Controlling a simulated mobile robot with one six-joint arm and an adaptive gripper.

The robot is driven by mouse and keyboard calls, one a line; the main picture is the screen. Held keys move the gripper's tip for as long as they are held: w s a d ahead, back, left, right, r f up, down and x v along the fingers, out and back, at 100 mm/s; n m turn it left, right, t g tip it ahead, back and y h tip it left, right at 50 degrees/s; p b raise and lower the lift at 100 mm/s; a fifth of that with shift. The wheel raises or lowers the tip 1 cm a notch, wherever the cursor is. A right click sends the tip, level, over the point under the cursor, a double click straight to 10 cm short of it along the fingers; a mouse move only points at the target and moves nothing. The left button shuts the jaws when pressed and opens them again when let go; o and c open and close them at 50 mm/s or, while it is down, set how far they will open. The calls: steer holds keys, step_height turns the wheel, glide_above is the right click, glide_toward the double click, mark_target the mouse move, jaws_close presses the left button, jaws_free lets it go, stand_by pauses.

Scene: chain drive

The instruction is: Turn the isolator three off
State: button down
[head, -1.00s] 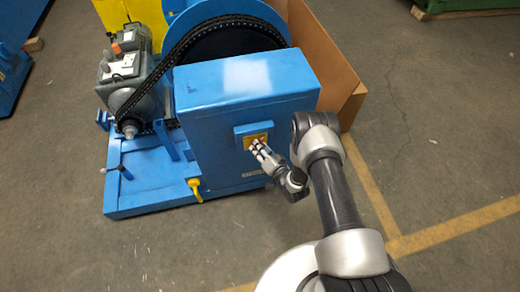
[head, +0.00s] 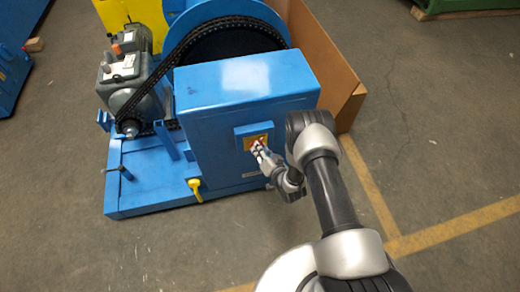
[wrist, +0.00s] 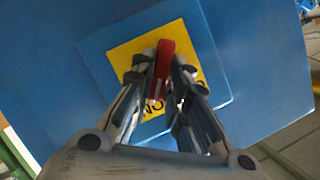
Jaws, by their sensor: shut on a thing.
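The isolator is a yellow plate (wrist: 130,55) with a red handle (wrist: 163,66) on a raised blue panel of the blue cabinet. In the wrist view my gripper (wrist: 160,75) has its two fingers closed around the red handle, one on each side. In the head view my gripper (head: 260,149) is at the yellow plate (head: 251,140) on the cabinet front (head: 215,145). The fingers cover much of the handle there.
A grey motor (head: 130,80) and black chain (head: 158,85) stand at the cabinet's left and back. A yellow plug-like part (head: 195,188) sits low at the cabinet's corner. A cardboard-coloured panel (head: 330,70) stands behind. The floor to the right is clear.

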steer(key=shift+s+a+f+n+t+h+b, duration=0.15)
steer(key=shift+a+n+t+h, duration=0.2)
steer(key=shift+n+h, duration=1.2)
steer(key=shift+a+r+n+t+h+b, duration=0.15)
steer(key=shift+n+t+h, duration=0.5)
steer(key=shift+n, duration=1.55)
steer(key=shift+s+a+f+n+t+h+b, duration=0.1)
steer(key=shift+a+n+t+h, duration=0.15)
steer(key=shift+n+h, duration=1.4)
steer(key=shift+n+y, duration=0.25)
steer(key=shift+n, duration=0.05)
steer(key=c, duration=1.6)
jaws_free()
steer(key=shift+o, duration=0.2)
